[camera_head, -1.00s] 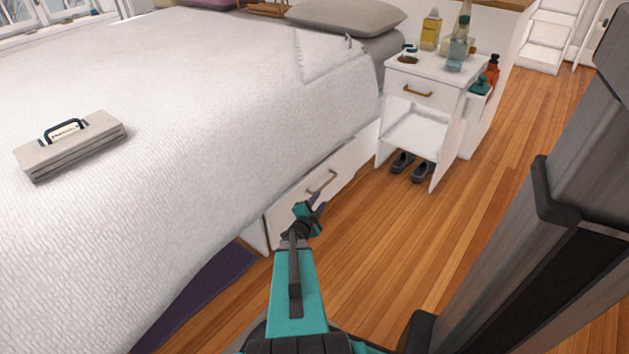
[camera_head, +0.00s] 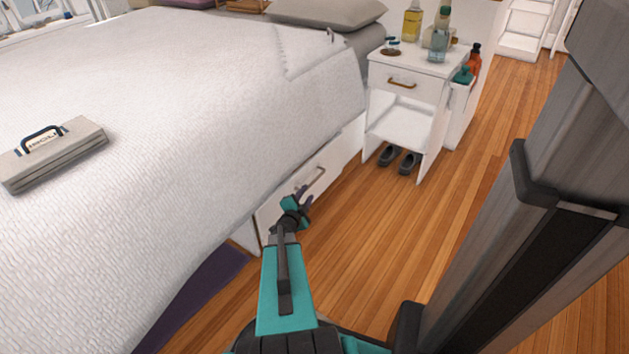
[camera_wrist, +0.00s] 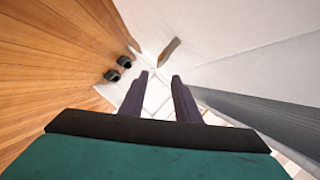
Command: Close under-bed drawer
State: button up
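The under-bed drawer (camera_head: 325,166) has a white front with a brass-coloured handle and sits low along the bed's side. The bed cover hides its upper part, so I cannot tell how far it stands out. My gripper (camera_head: 304,194) is low in front of the drawer front, just below and left of the handle (camera_head: 318,176) in the head view. In the wrist view, my gripper (camera_wrist: 159,78) has two dark fingers apart with nothing between them. A handle (camera_wrist: 169,50) shows beyond the fingertips on a white surface. Contact with the drawer cannot be made out.
The bed (camera_head: 180,110) fills the left, with a grey case (camera_head: 55,152) on it. A white nightstand (camera_head: 425,70) with bottles stands beyond the drawer, with dark shoes (camera_head: 400,158) beneath. A purple rug (camera_head: 195,295) lies by the bed. Wooden floor (camera_head: 400,225) is clear to the right.

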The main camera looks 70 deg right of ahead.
aim_at(313, 182)
jog(key=shift+b+x, duration=1.7)
jog(key=shift+x, duration=4.35)
jog(key=shift+w, duration=0.1)
grip_shut()
